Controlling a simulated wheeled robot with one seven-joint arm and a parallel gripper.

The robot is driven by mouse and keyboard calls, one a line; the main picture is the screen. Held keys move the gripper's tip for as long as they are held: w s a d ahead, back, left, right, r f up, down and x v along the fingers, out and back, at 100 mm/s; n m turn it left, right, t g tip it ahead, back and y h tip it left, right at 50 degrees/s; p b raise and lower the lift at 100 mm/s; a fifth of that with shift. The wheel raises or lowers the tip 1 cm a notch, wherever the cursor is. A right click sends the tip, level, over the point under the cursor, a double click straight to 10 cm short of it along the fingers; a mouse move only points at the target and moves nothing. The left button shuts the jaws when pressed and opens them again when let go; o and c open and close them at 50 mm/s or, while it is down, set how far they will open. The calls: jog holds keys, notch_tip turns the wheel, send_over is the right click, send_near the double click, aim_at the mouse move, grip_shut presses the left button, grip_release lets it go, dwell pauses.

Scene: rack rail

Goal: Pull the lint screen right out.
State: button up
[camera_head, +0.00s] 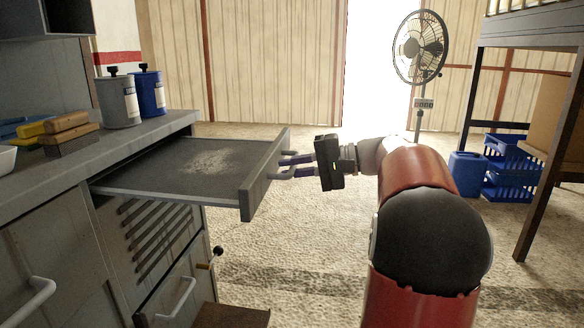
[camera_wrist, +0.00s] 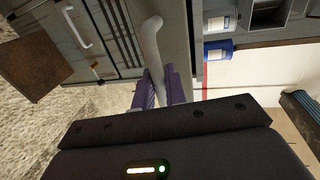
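The lint screen (camera_head: 176,171) is a flat grey panel with pale lint on its top and an upright front plate (camera_head: 262,177). It sticks far out of a slot under the bench top, and its rear end is hidden there or just at the slot. A pale bar handle (camera_wrist: 150,42) is on its front. My gripper (camera_head: 292,166) reaches it from the right; its purple fingers (camera_wrist: 158,88) lie on both sides of the handle and look closed on it.
The grey bench (camera_head: 52,178) carries a white canister (camera_head: 117,103), a blue canister (camera_head: 149,93) and brushes (camera_head: 66,130). Below are a vented panel and a cabinet door with a handle (camera_head: 178,298). A fan (camera_head: 419,48) and blue crates (camera_head: 508,172) stand behind. The floor right of the screen is open.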

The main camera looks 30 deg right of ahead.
jog(key=o, duration=0.3)
jog(key=shift+o, duration=0.2)
jog(key=v, duration=0.8)
jog(key=shift+f, duration=0.1)
